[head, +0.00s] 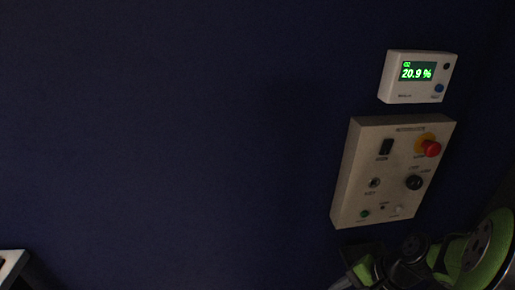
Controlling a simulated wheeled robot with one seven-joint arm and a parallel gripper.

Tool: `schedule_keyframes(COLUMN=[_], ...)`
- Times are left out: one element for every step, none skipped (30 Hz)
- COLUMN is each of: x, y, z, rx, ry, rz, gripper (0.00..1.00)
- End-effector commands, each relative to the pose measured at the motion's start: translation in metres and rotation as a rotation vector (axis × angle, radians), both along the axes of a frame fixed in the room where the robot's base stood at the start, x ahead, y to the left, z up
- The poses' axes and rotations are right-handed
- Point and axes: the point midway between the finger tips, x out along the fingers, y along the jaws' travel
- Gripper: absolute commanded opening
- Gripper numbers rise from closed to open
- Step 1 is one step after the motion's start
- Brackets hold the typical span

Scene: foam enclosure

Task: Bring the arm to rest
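Green and black rounded parts show at the bottom right of the head view, cut off by the frame's edges. They look like links of my arm, folded low in front of the wall. I cannot make out any gripper fingers among them. My gripper is not seen, and nothing held can be seen.
A dark blue wall (180,130) fills most of the view. A beige control panel (352,190) with a red mushroom button (431,148) is on it, just above the green and black parts. Above hangs an oxygen display (417,72) reading 20.9 %. A pale-edged object (11,262) shows bottom left.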

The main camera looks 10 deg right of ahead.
Motion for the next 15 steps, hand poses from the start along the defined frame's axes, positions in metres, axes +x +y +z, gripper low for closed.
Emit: schedule_keyframes(x=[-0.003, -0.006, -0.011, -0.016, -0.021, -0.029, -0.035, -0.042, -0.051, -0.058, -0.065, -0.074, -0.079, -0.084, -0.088], y=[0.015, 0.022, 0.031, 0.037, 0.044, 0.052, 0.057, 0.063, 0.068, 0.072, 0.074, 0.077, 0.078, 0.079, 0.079], z=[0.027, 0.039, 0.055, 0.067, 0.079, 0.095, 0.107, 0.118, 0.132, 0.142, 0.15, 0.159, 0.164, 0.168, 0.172], rx=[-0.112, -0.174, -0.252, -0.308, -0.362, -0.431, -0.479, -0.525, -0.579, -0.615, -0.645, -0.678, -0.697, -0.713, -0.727], ry=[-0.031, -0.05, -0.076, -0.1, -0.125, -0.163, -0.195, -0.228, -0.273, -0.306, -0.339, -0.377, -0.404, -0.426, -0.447], rz=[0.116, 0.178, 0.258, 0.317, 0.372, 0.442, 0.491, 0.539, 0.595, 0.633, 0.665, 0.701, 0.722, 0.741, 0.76], gripper=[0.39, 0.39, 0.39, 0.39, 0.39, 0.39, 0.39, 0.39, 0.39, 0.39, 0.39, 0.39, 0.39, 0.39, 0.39])
